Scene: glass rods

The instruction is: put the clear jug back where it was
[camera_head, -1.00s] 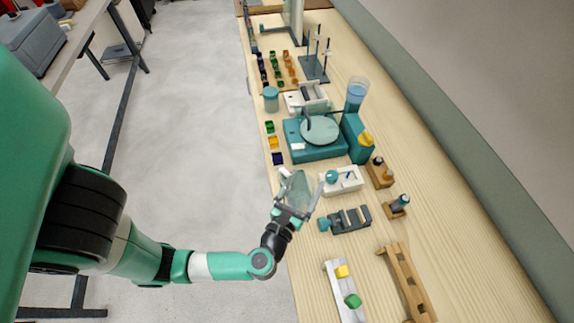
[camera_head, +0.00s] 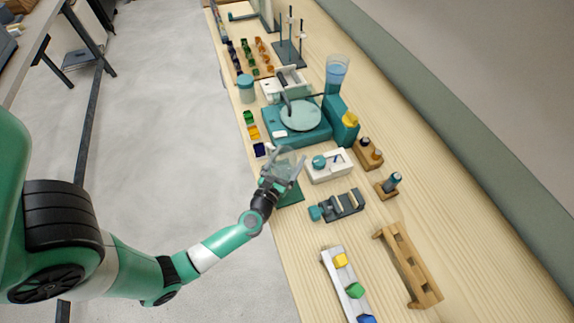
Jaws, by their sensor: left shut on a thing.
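The clear jug (camera_head: 286,156) is a see-through vessel held by my left gripper (camera_head: 281,172). The gripper is shut on it, at the table's left edge, between the dark blue block and the white box. The arm comes in from the left, and the fingers partly cover the jug. I cannot tell whether the jug touches the table. A dark green mat (camera_head: 291,197) shows on the table beside the gripper, partly hidden by the wrist. My right gripper is not in view.
A teal machine with a round plate (camera_head: 300,116) stands just beyond the jug. A white box (camera_head: 330,167) is close on the right, and a dark clamp-like fixture (camera_head: 342,206) is nearer. A dark blue block (camera_head: 262,150) sits at the left edge.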

